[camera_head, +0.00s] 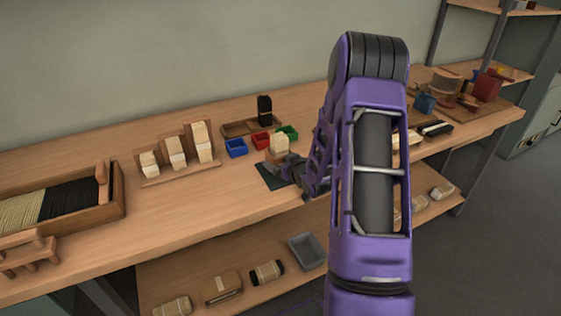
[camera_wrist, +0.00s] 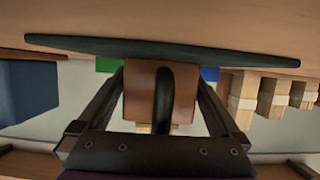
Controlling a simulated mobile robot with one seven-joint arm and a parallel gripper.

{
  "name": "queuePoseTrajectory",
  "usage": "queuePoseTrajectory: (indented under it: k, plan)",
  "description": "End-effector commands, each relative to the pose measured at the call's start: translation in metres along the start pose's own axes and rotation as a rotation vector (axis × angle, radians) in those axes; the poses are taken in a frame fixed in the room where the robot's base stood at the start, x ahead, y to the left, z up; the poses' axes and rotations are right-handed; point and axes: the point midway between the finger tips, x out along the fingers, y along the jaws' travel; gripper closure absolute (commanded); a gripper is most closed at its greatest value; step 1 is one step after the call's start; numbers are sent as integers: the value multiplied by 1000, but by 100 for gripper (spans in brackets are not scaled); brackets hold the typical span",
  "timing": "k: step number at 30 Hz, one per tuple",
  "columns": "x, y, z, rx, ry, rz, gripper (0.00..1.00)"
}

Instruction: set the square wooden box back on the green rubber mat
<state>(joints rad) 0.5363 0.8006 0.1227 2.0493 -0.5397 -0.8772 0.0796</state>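The square wooden box (camera_wrist: 143,88) is small and brown, with pale material (camera_head: 279,143) showing at its top in the head view. A dark curved strip (camera_wrist: 164,95) crosses its near face in the wrist view. My gripper (camera_wrist: 160,82) has one finger against each side of the box and looks shut on it. In the head view my gripper (camera_head: 290,168) partly hides the box. The dark green rubber mat (camera_head: 265,180) lies under the box and shows edge-on in the wrist view (camera_wrist: 80,44). I cannot tell whether the box touches the mat or hangs just above it.
Blue (camera_head: 236,148), red (camera_head: 261,140) and green (camera_head: 289,132) bins stand behind the box. A rack of pale bundles (camera_head: 176,155) and a bristle tray (camera_head: 118,205) stand to the left. The bench (camera_head: 205,195) is clear left of the mat. My arm hides bench to the right.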

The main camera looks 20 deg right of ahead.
Motion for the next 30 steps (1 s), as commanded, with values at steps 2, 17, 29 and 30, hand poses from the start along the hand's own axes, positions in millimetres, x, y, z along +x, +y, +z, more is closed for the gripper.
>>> queuePoseTrajectory:
  k: [2, 17, 29, 30]
  plan:
    - [0, 0, 0, 0, 0, 0, 0]
    - [-50, 2, -5, 1, -1, 3, 0]
    - [-116, 1, -4, 0, 0, 1, 0]
    - [-118, 0, -4, 0, 0, 0, 0]
